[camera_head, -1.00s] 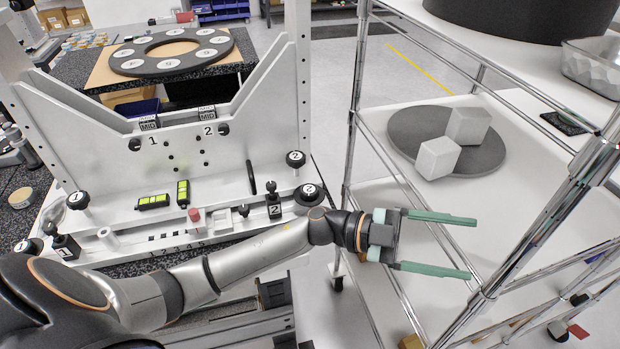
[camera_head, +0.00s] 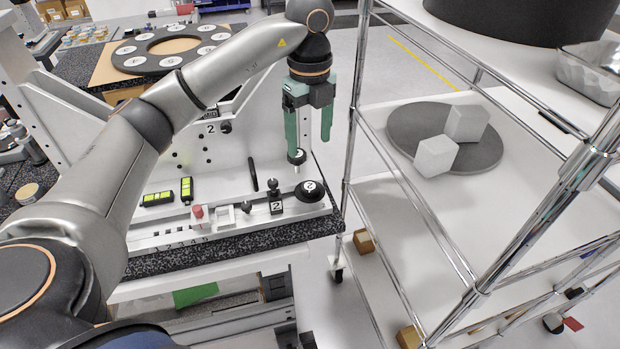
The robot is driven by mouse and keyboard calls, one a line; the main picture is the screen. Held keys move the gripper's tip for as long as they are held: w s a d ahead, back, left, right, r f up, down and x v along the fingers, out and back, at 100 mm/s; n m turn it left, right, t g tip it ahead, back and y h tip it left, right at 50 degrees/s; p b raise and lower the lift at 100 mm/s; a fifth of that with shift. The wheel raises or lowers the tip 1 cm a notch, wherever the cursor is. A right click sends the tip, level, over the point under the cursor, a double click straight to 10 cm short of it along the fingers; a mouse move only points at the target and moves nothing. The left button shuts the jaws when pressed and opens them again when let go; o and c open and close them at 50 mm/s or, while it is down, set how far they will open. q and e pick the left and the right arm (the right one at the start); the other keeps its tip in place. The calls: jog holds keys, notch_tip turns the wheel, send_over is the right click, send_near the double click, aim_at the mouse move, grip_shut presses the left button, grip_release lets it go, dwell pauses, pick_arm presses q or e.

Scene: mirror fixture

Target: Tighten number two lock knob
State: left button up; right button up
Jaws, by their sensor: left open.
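The mirror fixture (camera_head: 225,165) is a pale metal frame with black knobs marked with numbers. At its right end stands a black knob (camera_head: 297,156) on a pale stem; its mark is partly hidden by my gripper. My left gripper (camera_head: 308,145) is open with green fingers pointing down. Its left fingertip overlaps the standing knob; contact cannot be told. My right gripper is out of view.
A wire-and-chrome shelf rack (camera_head: 400,190) stands close on the right, holding a grey disc (camera_head: 405,125) with two pale cubes. A black ring with pale discs (camera_head: 135,58) lies behind the fixture. My left arm hides the fixture's left part.

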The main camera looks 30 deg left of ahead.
aim_at(310, 186)
pick_arm(q)
notch_tip(310, 186, down, 12)
jog(key=shift+r, duration=0.15)
dwell(0.3)
grip_shut()
dwell(0.6)
